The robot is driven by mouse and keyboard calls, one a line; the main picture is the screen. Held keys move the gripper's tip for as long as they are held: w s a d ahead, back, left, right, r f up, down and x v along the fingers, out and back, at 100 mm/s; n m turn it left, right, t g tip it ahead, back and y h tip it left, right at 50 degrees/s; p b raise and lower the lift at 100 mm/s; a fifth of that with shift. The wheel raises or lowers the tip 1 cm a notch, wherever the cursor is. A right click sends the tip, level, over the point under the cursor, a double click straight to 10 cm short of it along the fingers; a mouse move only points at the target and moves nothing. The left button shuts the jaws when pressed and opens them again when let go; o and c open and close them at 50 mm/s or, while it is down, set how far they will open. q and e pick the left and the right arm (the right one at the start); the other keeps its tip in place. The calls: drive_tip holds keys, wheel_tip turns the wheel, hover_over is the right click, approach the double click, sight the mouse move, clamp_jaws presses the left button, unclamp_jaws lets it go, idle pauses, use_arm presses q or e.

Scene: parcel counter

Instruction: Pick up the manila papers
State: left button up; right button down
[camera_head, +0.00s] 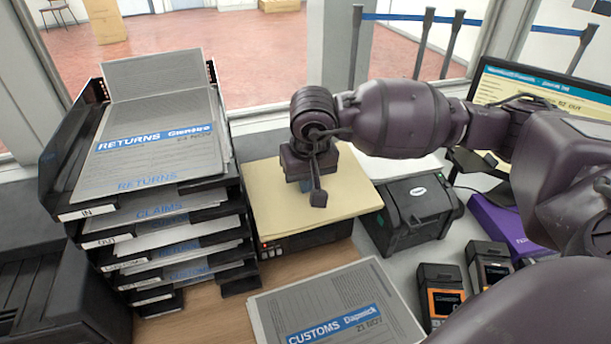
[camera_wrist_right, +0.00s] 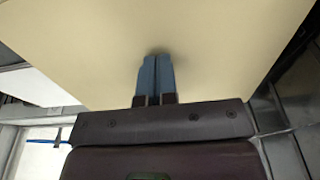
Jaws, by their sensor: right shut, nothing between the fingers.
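The manila papers (camera_head: 275,198) lie as a flat stack on a dark device in the middle of the counter. My right gripper (camera_head: 306,184) is above the far middle part of the stack and points down at it. In the right wrist view its two blue fingers (camera_wrist_right: 154,72) are shut together with nothing between them, and the manila sheet (camera_wrist_right: 215,40) fills most of the view beyond the tips. The fingertips are at or very near the paper; I cannot tell whether they touch. My left gripper is not in view.
A black tray rack (camera_head: 60,165) with grey returns papers stands left of the stack. A customs sheet (camera_head: 335,310) lies in front. A black printer (camera_head: 415,212) and two handheld terminals (camera_head: 440,290) are to the right. Bare wood (camera_head: 215,318) shows front left.

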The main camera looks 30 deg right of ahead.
drive_tip(key=shift+s+f, duration=0.15)
drive_tip(key=shift+f, duration=0.45)
drive_tip(key=shift+w+d+r, duration=0.15)
drive_tip(key=shift+w+r, duration=0.05)
drive_tip(key=shift+r, duration=0.6)
